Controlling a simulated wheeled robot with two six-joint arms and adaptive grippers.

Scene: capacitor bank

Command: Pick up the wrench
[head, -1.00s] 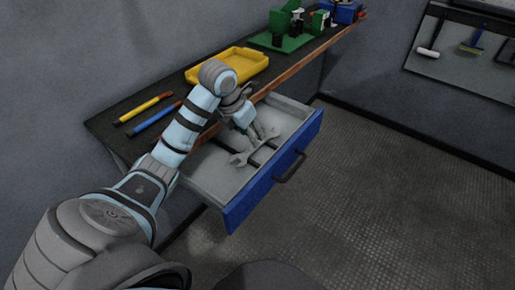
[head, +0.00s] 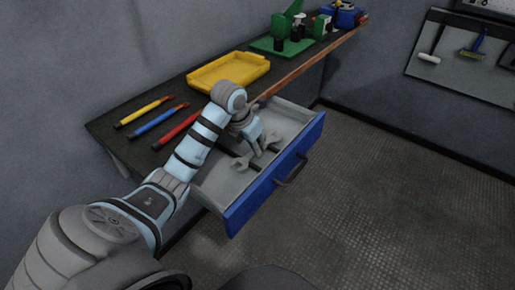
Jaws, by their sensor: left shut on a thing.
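The grey wrench (head: 241,164) is in the open drawer (head: 234,186) under the workbench, with its open-jaw end toward the left. My left gripper (head: 258,150) reaches down into the drawer from above. Its fingers are shut on the wrench near the middle and hide part of the handle. I cannot tell whether the wrench touches the drawer floor. My right gripper is not in view.
On the dark workbench (head: 165,100) lie yellow, blue and red-handled tools (head: 178,130) and a yellow tray (head: 229,72). A green fixture (head: 283,43) stands farther back. The blue drawer front (head: 275,175) has a dark handle. The floor to the right is clear.

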